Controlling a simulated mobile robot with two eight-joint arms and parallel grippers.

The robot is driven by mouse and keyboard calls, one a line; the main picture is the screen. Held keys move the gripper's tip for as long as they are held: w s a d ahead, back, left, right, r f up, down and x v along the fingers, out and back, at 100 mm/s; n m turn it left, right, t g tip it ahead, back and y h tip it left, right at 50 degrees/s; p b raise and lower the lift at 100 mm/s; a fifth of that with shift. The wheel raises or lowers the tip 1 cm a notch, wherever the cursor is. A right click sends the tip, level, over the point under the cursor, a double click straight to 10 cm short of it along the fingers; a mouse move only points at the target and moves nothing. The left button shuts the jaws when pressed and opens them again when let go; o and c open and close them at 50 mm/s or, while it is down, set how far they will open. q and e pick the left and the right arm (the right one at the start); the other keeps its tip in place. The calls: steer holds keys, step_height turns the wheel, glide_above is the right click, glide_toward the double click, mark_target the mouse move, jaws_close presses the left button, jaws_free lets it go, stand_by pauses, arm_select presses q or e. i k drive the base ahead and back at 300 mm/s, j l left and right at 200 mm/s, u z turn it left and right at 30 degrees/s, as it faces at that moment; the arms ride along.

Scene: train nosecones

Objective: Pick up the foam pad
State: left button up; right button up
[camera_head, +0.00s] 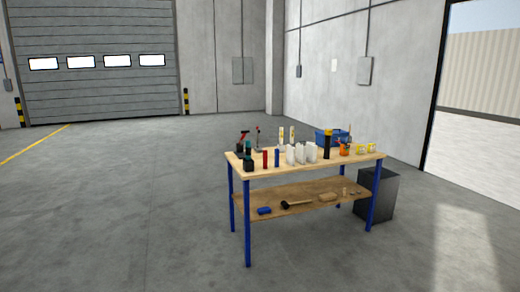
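A workbench (258,170) with a wooden top and blue legs stands right of the middle, some distance away. I cannot tell for sure which item is the foam pad. A small blue block (264,211) lies at the left end of the bench's lower shelf (300,197). A small tan block (328,197) lies further right on that shelf. Both are too small to identify. Neither of my grippers is in view.
Bottles, white containers (300,155), a blue crate (327,138) and yellow items crowd the benchtop. A mallet (292,204) lies on the shelf. A dark bin (378,192) stands at the bench's right end. The floor in front and left is clear.

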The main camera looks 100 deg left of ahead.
mark_target(301, 150)
steer(key=j+u, duration=0.2)
steer(key=u, duration=0.2)
steer(key=j+u, duration=0.45)
steer(key=u, duration=0.3)
steer(key=i+j+u, duration=0.15)
steer(key=j+u, duration=0.2)
steer(key=i+j+u, duration=0.15)
steer(key=u, duration=0.25)
steer(key=i+j+u, duration=0.2)
steer(key=u, duration=0.15)
steer(key=i+j+u, duration=0.45)
steer(key=i+u, duration=0.6)
steer(key=i+j+z, duration=0.2)
steer(key=i, duration=0.3)
steer(key=i+z, duration=0.25)
steer(key=i, duration=0.3)
steer(key=i+j+z, duration=0.2)
steer(key=i, duration=0.25)
steer(key=i+j+z, duration=0.25)
steer(key=i+j, duration=0.2)
